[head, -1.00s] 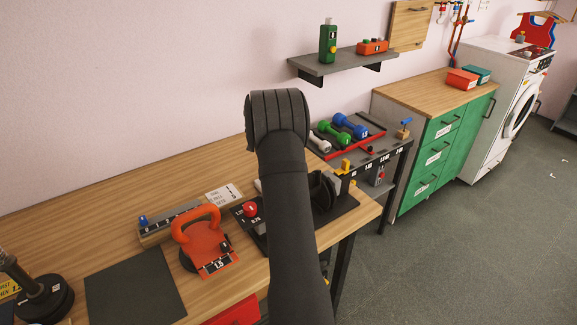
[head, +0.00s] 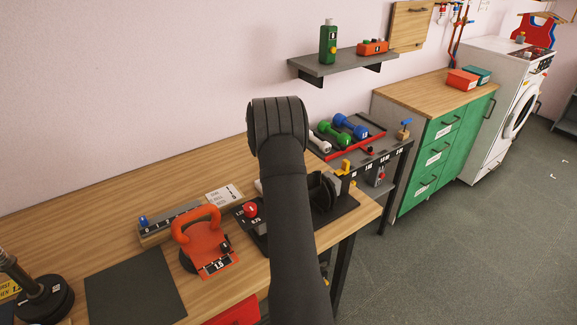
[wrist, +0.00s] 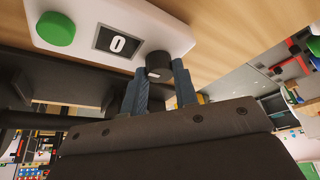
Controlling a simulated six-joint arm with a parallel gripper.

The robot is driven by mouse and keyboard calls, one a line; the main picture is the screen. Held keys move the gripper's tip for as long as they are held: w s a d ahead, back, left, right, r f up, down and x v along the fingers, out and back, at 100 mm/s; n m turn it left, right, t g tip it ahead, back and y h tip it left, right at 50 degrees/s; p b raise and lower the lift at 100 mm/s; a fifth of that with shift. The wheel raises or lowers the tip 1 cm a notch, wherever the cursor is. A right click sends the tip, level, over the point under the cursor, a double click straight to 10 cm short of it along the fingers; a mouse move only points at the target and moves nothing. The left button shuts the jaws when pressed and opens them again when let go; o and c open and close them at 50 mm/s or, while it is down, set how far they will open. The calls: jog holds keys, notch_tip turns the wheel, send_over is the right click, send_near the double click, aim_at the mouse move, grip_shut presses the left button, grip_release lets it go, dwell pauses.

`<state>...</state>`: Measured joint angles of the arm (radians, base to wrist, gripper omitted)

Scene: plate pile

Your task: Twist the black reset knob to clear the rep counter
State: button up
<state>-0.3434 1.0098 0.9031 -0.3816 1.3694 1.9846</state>
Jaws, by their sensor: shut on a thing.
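The rep counter (wrist: 78,38) is a white box with a green button and a dark display (wrist: 118,43) that reads 0, in the wrist view. The black reset knob (wrist: 158,62) stands at its right end. My gripper (wrist: 164,72) has its two blue-grey fingers on either side of the knob and is shut on it. The fingers cover part of the knob's sides. In the head view my arm hides the counter's face, the knob and my gripper.
A rack of dumbbells (head: 335,138) stands to the right. The bench's back left is clear.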

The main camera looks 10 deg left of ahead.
jog(key=o, duration=1)
jog(key=shift+a+r, duration=0.1)
jog(key=v, duration=1.7)
jog(key=x, duration=1.7)
